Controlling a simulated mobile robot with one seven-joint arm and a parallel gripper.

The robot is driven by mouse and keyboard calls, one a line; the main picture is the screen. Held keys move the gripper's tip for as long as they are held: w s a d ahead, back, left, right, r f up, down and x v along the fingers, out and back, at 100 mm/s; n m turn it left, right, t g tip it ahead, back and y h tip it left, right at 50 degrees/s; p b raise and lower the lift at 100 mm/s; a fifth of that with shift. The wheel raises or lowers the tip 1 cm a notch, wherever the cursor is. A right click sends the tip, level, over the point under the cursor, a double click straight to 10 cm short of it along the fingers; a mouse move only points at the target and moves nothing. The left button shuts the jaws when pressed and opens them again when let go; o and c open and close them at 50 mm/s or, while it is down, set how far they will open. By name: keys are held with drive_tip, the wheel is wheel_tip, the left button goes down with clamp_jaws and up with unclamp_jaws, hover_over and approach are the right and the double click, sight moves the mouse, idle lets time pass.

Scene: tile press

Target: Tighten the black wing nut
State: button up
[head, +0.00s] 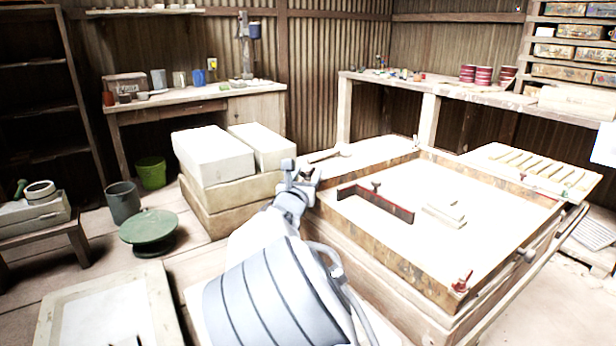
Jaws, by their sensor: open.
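A small dark wing nut (376,185) stands on the angled black-and-red bracket (390,206) on the pale bed of the press table (350,226). It looks like the black wing nut, but it is too small to tell how tight it is. My gripper (308,178) is open, beside the table's left corner. It is to the left of the bracket and apart from the wing nut. My arm hides part of the table's left side.
A red wing nut (462,284) sits at the table's front corner. Pale blocks (444,213) lie on the bed, and a slatted board (530,168) lies at the right. Stacked white blocks (213,155) stand left of my gripper. A green round stand (148,228) is on the floor.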

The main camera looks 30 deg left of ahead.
drive_tip(key=shift+w, duration=0.15)
clamp_jaws()
idle(1.4)
unclamp_jaws()
drive_tip(key=p+v, duration=0.4)
drive_tip(key=v, duration=1.3)
drive_tip(key=shift+s, duration=0.25)
drive_tip(key=shift+d, duration=0.15)
